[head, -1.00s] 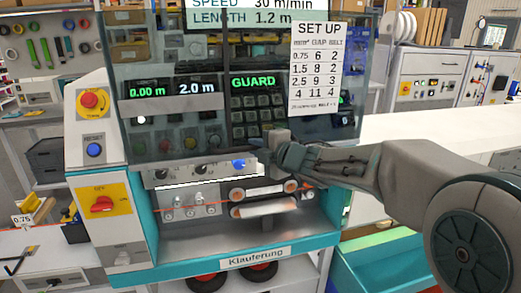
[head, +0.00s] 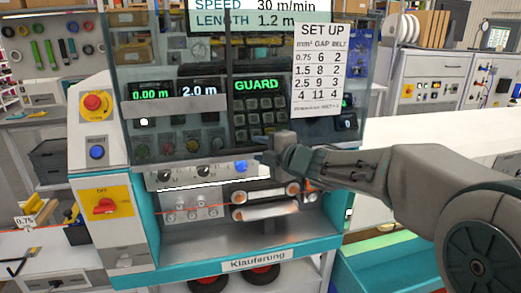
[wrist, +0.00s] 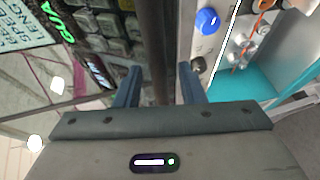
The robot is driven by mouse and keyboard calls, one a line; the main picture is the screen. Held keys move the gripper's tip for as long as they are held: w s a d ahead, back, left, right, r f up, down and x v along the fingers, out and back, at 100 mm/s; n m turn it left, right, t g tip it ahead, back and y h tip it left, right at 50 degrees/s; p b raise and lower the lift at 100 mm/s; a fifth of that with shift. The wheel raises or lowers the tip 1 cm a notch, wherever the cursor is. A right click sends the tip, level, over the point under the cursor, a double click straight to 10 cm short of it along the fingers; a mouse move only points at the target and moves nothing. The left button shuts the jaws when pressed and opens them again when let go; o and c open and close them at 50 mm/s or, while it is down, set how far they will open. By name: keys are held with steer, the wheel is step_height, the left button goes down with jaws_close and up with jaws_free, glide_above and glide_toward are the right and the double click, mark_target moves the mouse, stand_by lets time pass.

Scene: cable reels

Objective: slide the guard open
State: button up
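The guard (head: 212,70) is a clear panel over the upper front of the cable machine, in the head view. Its lower edge hangs above the rollers (head: 265,203), which show uncovered beneath it. My gripper (head: 268,157) is at the guard's lower edge, right of the blue knob. In the wrist view a dark bar (wrist: 156,45), seemingly the guard's edge or handle, lies between my two fingers (wrist: 158,82). The fingers stand apart, with a gap visible on the right side of the bar. Whether they touch it on the left I cannot tell.
The display behind the panel reads GUARD in green (head: 256,84). A red emergency button (head: 96,103), a blue reset button (head: 96,152) and a red rotary switch (head: 104,206) are on the left post. A teal bin (head: 390,270) stands below my arm at right.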

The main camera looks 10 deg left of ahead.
steer(key=b+v, duration=0.1)
steer(key=v, duration=1.1)
steer(key=shift+s+d, duration=0.25)
steer(key=shift+d, duration=0.05)
steer(key=s+d+f+m+t+h, duration=0.1)
steer(key=d+f+m+h, duration=0.2)
steer(key=d+m+h, duration=0.5)
steer(key=s+d+f+m+t+h, duration=0.1)
steer(key=s+d+f+m+h, duration=0.3)
steer(key=d+m, duration=0.65)
steer(key=s+d+f+m+g, duration=0.2)
steer(key=s+f+m+g, duration=0.6)
steer(key=s, duration=0.8)
step_height(320, 180, down, 4)
steer(key=shift+s+r+m+g, duration=0.15)
steer(key=shift+s+m+g, duration=0.05)
steer(key=shift+m+g, duration=0.15)
